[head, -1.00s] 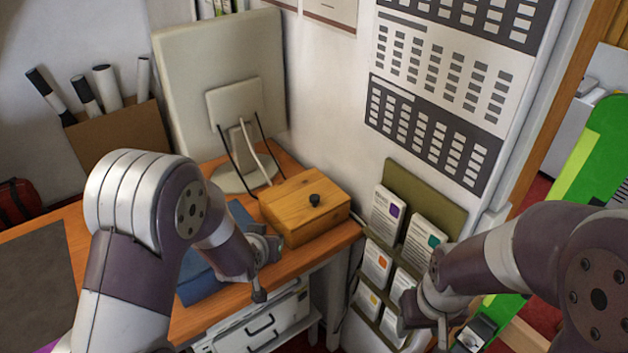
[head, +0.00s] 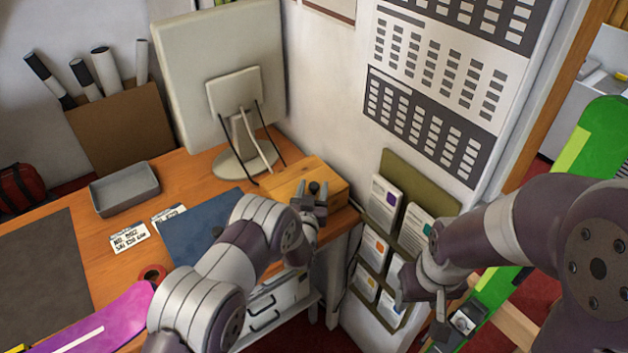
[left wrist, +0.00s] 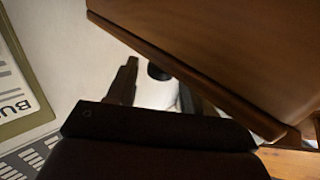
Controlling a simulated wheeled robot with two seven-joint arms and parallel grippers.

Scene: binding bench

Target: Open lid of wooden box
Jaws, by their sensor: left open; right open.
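The wooden box (head: 283,178) sits at the back right corner of the desk, and its lid looks shut. In the left wrist view the box's brown surface (left wrist: 230,45) fills the upper right. The knob (left wrist: 157,72) shows there between the two fingertips (left wrist: 157,80); I cannot tell if they touch it. My right gripper (head: 420,308) is open and empty in front of the leaflet rack.
The leaflet rack (head: 425,180) hangs on the wall at right.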

